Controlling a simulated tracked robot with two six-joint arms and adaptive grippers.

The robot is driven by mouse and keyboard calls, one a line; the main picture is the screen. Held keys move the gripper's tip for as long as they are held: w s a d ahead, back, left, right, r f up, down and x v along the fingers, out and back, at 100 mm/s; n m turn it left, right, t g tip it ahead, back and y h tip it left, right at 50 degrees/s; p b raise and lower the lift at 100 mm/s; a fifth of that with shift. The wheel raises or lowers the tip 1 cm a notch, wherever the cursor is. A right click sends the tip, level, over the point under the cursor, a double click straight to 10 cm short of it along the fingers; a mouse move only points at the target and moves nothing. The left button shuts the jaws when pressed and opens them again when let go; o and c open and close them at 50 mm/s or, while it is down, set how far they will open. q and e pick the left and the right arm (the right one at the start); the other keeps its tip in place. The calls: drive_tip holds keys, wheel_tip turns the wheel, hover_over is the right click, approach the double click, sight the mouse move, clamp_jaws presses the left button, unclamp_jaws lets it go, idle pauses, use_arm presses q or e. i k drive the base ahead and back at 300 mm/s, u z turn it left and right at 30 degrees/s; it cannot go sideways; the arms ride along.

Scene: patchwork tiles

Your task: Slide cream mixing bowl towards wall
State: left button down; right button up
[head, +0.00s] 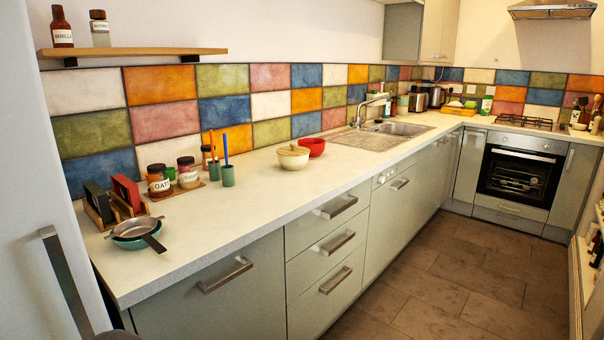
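The cream mixing bowl (293,163) stands upright on the pale worktop (250,200), around the middle of the left-hand counter. Something tan, like a wooden lid or board, covers its top, so its inside is hidden. Worktop shows between the bowl and the tiled wall (271,106) behind it. A red bowl (313,148) sits just behind it to the right; I cannot tell whether the two touch. Neither of my grippers is in view.
Left of the bowl stand green cups (228,176) with utensils, and labelled jars (158,180). A pan on a green bowl (137,232) sits near the left end. The sink (400,129) is to the right. The worktop in front of the bowl is clear.

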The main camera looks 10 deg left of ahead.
sight(288, 164)
drive_tip(key=z, duration=0.95)
drive_tip(key=i, duration=1.35)
drive_tip(key=u, duration=0.25)
drive_tip(key=i, duration=1.15)
drive_tip(key=u, duration=0.95)
drive_tip(key=k, duration=0.75)
drive_tip(key=u, duration=0.2)
drive_tip(key=i, duration=0.8)
drive_tip(key=z, duration=0.15)
